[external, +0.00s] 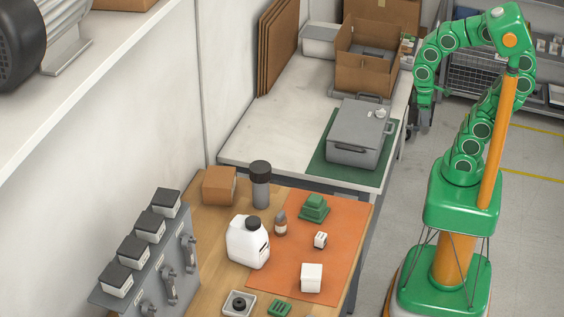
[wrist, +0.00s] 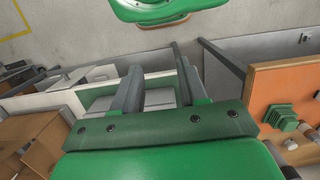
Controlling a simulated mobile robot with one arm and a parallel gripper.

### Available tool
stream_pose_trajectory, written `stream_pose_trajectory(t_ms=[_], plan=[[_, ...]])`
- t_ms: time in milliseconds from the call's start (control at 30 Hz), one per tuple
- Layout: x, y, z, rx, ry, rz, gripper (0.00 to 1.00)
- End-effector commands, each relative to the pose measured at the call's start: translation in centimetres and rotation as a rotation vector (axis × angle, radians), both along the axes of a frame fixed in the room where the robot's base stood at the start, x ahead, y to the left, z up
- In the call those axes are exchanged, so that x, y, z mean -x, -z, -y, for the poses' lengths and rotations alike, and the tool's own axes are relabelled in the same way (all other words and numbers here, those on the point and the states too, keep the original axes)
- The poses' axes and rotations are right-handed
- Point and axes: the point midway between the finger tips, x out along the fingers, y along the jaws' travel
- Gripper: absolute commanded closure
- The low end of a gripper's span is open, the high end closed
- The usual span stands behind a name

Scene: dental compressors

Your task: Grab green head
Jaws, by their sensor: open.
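A green stepped piece (external: 314,207), which looks like the green head, sits on the orange mat (external: 345,228) on the wooden table. It also shows at the right side of the wrist view (wrist: 282,118). A smaller green slotted piece (external: 279,308) lies at the table's front edge. My gripper (external: 418,130) hangs at the right of the grey box, well away from the green stepped piece and beyond the table's right side. In the wrist view my gripper (wrist: 160,78) has its two grey fingers apart, with nothing between them.
A white jug (external: 247,242), a brown bottle (external: 280,222), a dark-capped grey cylinder (external: 260,185) and small white blocks (external: 312,278) stand near the green piece. A grey lidded box (external: 355,135) sits on the farther bench. An open carton (external: 372,65) stands behind it.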

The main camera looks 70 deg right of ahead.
Motion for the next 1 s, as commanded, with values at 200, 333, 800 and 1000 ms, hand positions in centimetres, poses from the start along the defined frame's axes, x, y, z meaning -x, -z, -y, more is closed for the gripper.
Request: stream_pose_trajectory(t_ms=[200, 333, 800, 1000], plan=[[0.0, 0.0, 0.0, 0.0, 0.0, 0.0, 0.57], [0.0, 0.0, 0.0, 0.0, 0.0, 0.0, 0.39], [0.0, 0.0, 0.0, 0.0, 0.0, 0.0, 0.02], [-0.7, 0.5, -1.5, -0.046, 0.003, -0.011, 0.02]])
